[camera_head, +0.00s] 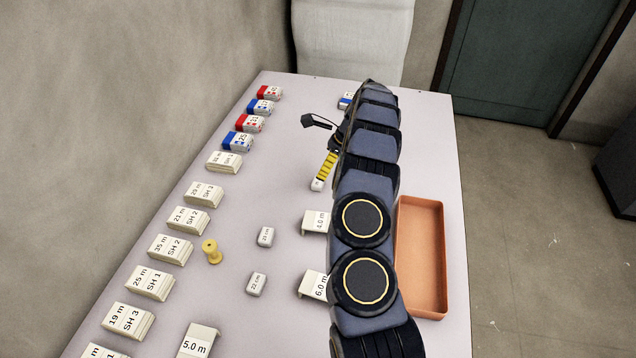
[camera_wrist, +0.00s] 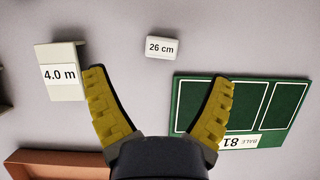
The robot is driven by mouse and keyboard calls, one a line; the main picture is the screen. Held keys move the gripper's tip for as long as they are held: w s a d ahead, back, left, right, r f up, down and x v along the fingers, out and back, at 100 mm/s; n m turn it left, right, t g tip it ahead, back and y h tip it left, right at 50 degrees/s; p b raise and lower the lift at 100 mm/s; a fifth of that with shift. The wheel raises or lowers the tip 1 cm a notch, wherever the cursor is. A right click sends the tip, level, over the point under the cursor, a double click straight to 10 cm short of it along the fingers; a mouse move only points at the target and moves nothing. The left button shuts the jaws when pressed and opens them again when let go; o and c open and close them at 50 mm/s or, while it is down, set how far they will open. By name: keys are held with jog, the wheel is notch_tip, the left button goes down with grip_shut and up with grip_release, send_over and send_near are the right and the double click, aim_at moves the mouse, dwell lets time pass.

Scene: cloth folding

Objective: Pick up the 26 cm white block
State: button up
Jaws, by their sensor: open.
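The white block labelled 26 cm (camera_wrist: 162,50) lies flat on the table in the wrist view, beyond and between my fingertips. In the head view a small white block (camera_head: 316,186), its label unreadable, shows just at the tip of a yellow finger; it appears to be the same one. My gripper (camera_wrist: 160,82) is open, with two yellow ribbed fingers spread apart and nothing between them. In the head view one yellow finger (camera_head: 327,167) shows and the other is hidden by my arm.
A 4.0 m card stand (camera_wrist: 60,73) is left of the fingers and a green board (camera_wrist: 255,103) right. An orange tray (camera_head: 436,255) lies beyond my arm. Two small labelled blocks (camera_head: 265,237) (camera_head: 256,284), a yellow peg (camera_head: 211,251) and a row of labelled stacks (camera_head: 168,249) are farther left.

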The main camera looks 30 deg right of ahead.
aim_at(318, 181)
jog(key=shift+d+f+m, duration=0.3)
jog(key=shift+d+f, duration=0.1)
jog(key=shift+f, duration=0.45)
jog(key=x, duration=0.7)
jog(key=shift+c, duration=0.2)
jog(key=c, duration=1)
